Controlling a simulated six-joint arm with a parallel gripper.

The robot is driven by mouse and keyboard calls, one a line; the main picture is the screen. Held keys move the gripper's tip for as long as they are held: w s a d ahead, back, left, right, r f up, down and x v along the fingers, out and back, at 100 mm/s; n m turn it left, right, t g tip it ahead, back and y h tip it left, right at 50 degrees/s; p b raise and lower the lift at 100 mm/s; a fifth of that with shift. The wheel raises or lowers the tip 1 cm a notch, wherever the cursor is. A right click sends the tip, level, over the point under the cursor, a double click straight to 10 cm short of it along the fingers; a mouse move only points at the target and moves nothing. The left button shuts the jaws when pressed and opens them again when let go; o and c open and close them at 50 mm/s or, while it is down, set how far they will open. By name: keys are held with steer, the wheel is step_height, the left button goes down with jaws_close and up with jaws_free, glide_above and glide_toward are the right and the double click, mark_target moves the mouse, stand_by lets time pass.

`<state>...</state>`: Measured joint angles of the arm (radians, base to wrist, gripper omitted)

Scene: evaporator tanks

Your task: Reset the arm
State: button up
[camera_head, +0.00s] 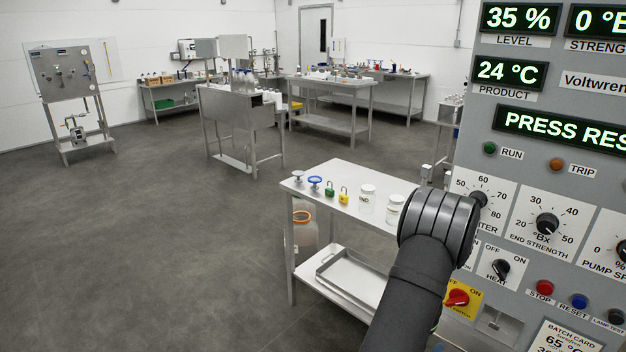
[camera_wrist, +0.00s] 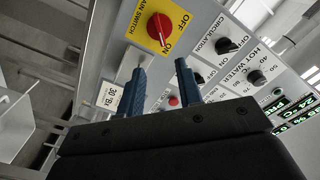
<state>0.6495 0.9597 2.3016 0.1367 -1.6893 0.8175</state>
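My arm (camera_head: 425,265) reaches up from the bottom of the head view, in front of the left part of the grey control panel (camera_head: 480,135). My gripper is hidden in that view. In the wrist view my gripper (camera_wrist: 159,66) is open, its two blue fingers apart with nothing seen between them. The panel also shows in the wrist view (camera_wrist: 205,15), beyond the fingers. The main switch (camera_head: 457,298), a red knob on a yellow plate, also appears in the wrist view (camera_wrist: 160,28), above the fingers. The panel display (camera_head: 560,128) reads "PRESS RES", cut off by the frame.
A red stop button (camera_head: 545,287) and blue reset button (camera_head: 579,300) sit low on the panel. A metal table (camera_head: 330,205) left of my arm holds jars (camera_head: 367,199), padlocks (camera_head: 344,195) and other small items. The floor (camera_head: 130,240) at left is clear.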

mark_target(456, 304)
steer(key=x, duration=1.5)
steer(key=shift+w+d, duration=0.15)
